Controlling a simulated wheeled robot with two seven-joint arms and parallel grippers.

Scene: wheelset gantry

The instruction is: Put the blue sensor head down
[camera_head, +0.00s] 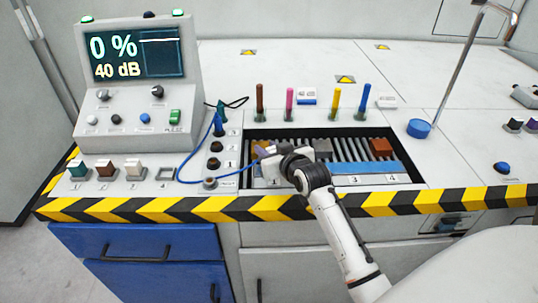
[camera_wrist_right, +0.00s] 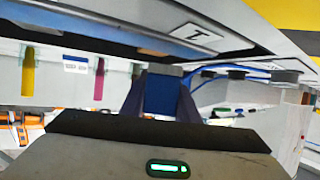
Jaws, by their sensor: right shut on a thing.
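My right gripper (camera_head: 266,153) is over the left part of the recessed slotted bay (camera_head: 338,132) in the head view. In the right wrist view the blue sensor head (camera_wrist_right: 160,95) sits between the two dark fingers of the right gripper (camera_wrist_right: 160,88), which is shut on it. In the head view the hand and wrist mostly hide the sensor head. A thin blue cable (camera_head: 181,165) loops from the panel's upper socket area toward the gripper. I cannot tell whether the sensor head touches the bay. My left gripper is not in view.
A grey console (camera_head: 135,110) with a screen stands at the left. Brown, pink, yellow and blue upright sticks line the bay's far side. An orange-brown block (camera_head: 381,147) sits in the bay's right part. A round blue cap (camera_head: 419,128) and a metal pole stand right.

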